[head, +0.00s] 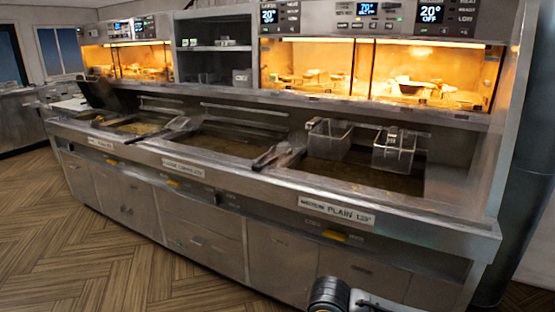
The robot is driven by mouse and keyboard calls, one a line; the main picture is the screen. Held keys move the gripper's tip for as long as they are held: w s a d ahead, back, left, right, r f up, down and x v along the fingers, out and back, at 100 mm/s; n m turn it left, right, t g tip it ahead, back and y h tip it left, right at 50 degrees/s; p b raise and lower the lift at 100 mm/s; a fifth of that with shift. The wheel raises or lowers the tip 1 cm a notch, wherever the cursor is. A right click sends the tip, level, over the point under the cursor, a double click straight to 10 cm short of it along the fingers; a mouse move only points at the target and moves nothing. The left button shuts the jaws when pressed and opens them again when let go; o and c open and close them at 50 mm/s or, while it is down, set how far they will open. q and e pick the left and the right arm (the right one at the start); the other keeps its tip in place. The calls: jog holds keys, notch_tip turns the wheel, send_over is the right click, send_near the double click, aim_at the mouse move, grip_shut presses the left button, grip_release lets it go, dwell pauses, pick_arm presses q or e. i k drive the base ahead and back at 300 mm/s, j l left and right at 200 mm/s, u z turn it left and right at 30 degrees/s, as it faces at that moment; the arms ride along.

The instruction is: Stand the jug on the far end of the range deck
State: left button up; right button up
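The range deck (462,222) is a long steel counter with sunken frying vats, running from the right foreground to the far left. Its far end (52,122) is at the left of the head view. I cannot make out a jug anywhere in this view. A dark, tilted, box-like object (98,92) stands near the far end; it is too small to identify for sure. Neither gripper's fingers show. Only a black and silver part of my arm shows at the bottom edge, right of centre.
Two wire baskets (328,140) (393,150) hang at the nearest vat. Basket handles (278,157) (178,127) lie across the deck. Lit warming cabinets (415,80) and a shelf unit (215,60) rise behind. A dark column (527,150) stands at right. The wooden floor (90,245) at left is clear.

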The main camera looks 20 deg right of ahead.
aim_at(453, 192)
jog(key=i+l+z, duration=0.1)
jog(key=i+z, duration=0.7)
jog(key=i+j+z, duration=0.2)
jog(key=i+z, duration=0.2)
jog(key=i+j+z, duration=0.4)
jog(key=i+l, duration=0.05)
jog(key=i, duration=0.05)
